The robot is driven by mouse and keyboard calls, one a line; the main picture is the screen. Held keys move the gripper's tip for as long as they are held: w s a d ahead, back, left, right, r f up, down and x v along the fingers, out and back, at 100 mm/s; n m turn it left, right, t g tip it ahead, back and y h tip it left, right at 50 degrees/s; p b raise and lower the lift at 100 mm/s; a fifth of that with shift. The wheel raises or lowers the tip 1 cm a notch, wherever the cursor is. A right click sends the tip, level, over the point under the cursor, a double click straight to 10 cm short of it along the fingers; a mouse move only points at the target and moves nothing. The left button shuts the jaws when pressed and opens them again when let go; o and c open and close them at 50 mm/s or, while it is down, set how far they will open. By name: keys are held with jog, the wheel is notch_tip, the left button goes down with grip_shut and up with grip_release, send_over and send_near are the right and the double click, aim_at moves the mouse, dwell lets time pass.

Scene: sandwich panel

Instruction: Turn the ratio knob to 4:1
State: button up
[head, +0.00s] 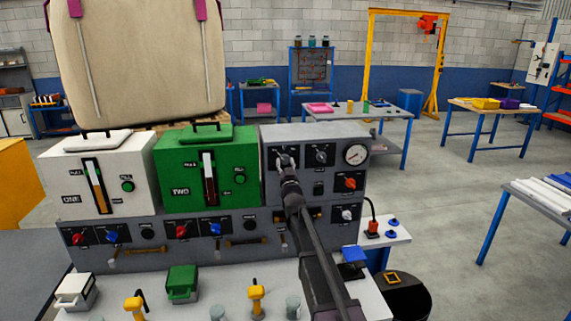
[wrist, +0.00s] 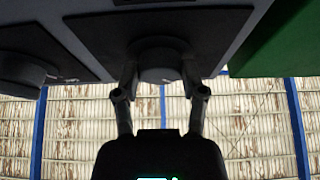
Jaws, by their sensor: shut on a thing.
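My gripper (head: 286,169) reaches up to the grey control panel (head: 338,131) in the head view. It is at the upper-left knob (head: 284,160), beside the green box, and covers part of it. In the wrist view my gripper (wrist: 160,78) has a finger on each side of a round dark knob (wrist: 160,60) on a dark plate. The fingers are shut on it. I take this as the ratio knob, but its label and pointer cannot be read in either view.
A second knob (head: 320,154) sits just right of the held one, with a gauge (head: 356,154) beyond it. A red knob (head: 348,182) is below. The green box (head: 222,142) stands close on the left. Yellow-handled parts (head: 256,296) stand on the bench in front.

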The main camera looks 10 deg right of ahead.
jog(key=shift+m+h, duration=0.4)
jog(key=shift+m, duration=0.3)
jog(key=m+h, duration=0.1)
jog(key=m, duration=0.1)
jog(key=m+h+p, duration=0.1)
jog(key=m, duration=0.2)
jog(key=shift+w+a+r+m+h, duration=0.1)
jog(key=shift+r+m+h, duration=0.05)
jog(key=shift+m+h, duration=0.15)
jog(key=shift+m+g+h+p, duration=0.35)
jog(key=shift+m+g+h, duration=0.2)
jog(key=shift+m, duration=0.85)
jog(key=shift+m+g+h+p, duration=0.3)
jog(key=shift+m+g+h, duration=0.25)
jog(key=shift+m, duration=0.85)
jog(key=shift+a, duration=0.1)
jog(key=o, duration=1.2)
jog(key=shift+c, duration=0.2)
jog(key=shift+n+b, duration=0.3)
jog(key=shift+n, duration=0.3)
